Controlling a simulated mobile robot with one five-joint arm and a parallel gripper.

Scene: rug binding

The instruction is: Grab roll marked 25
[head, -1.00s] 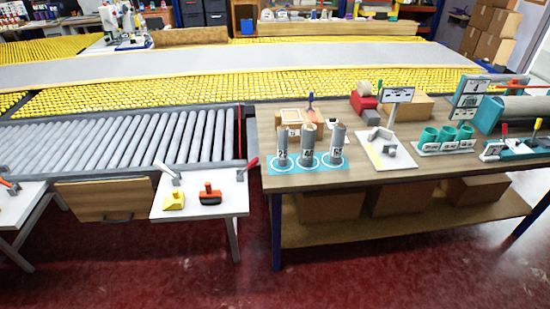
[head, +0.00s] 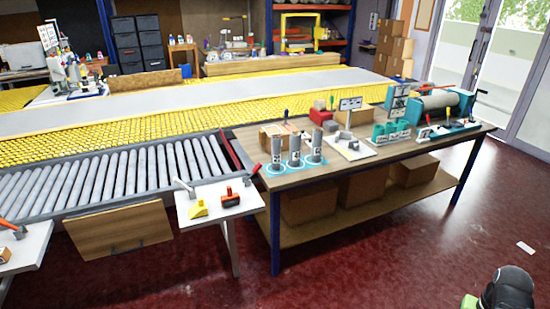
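Three grey upright rolls stand in a row on a blue mat with pale rings at the left end of the wooden workbench (head: 375,171). They are the left roll (head: 276,151), the middle roll (head: 295,147) and the right roll (head: 316,144). Each has a white label with dark figures, too small to read surely now. In the earlier head view the left roll's label looks like 25. My gripper is not clearly seen in the head view.
A small white side table (head: 218,212) with a yellow tool and a red-black tool stands left of the bench front. Boxes fill the lower shelf. The red floor (head: 400,255) before the bench is open.

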